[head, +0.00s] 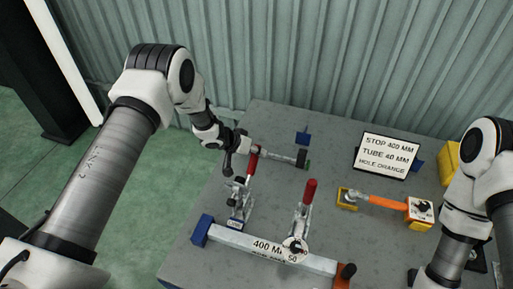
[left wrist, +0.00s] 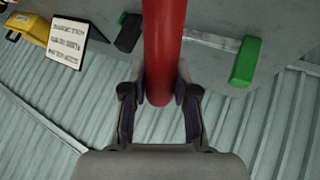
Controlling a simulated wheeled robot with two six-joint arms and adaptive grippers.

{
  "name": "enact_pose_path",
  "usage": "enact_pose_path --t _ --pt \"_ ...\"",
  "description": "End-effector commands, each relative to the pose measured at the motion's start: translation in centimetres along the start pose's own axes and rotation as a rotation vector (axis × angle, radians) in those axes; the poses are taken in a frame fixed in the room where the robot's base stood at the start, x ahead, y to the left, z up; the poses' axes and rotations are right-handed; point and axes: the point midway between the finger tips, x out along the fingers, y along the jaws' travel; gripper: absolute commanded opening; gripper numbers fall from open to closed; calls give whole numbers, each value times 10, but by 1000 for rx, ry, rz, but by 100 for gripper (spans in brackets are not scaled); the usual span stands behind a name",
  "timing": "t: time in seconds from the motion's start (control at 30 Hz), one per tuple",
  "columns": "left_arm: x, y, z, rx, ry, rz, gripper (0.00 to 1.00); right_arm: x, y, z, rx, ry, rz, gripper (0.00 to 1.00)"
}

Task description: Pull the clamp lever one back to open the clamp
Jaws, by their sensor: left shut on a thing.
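Two toggle clamps stand on the grey bench. The left clamp (head: 238,196) has a red lever (head: 252,165) that stands up and tilts slightly. My left gripper (head: 241,158) is at this lever's upper part. In the left wrist view the red lever (left wrist: 163,50) runs between the fingers of my left gripper (left wrist: 160,92), which are shut on it. The right clamp (head: 301,218) has its own upright red lever (head: 309,192), with nothing touching it. My right arm shows at the right edge, but its gripper is out of the picture.
A long bar marked 400 MM (head: 268,247) lies along the front, with a blue block (head: 201,230) at its left end. A sign (head: 390,156) and orange-handled tool (head: 385,201) are farther right.

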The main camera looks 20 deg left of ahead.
Motion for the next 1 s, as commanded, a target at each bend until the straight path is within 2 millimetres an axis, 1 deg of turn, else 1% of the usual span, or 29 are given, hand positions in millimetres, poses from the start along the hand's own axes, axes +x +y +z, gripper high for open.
enact_pose_path --t 0.13,0.17,0.2,0.23,0.53,0.63,0.77,0.9,1.0 --pt "1 -1 2 -2 -3 -1 0 1 0 0 0 0 0 40" --pt "1 -1 2 -2 -3 -1 35 1 0 0 0 0 0 40" --pt "1 -1 2 -2 -3 -1 49 1 0 0 0 0 0 40" --pt "1 -1 2 -2 -3 -1 55 1 0 0 0 0 0 40" --pt "0 0 1 -2 -1 -1 55 0 0 0 0 0 0 40" --pt "-9 -1 0 -3 -1 -1 55 0 0 0 0 0 0 40" --pt "-35 -1 0 -5 1 -1 55 0 0 0 0 0 0 40" --pt "-72 -1 -1 -6 1 -1 55 0 0 0 0 0 0 40" --pt "-95 -1 0 -5 0 0 55 0 0 0 0 0 0 40"
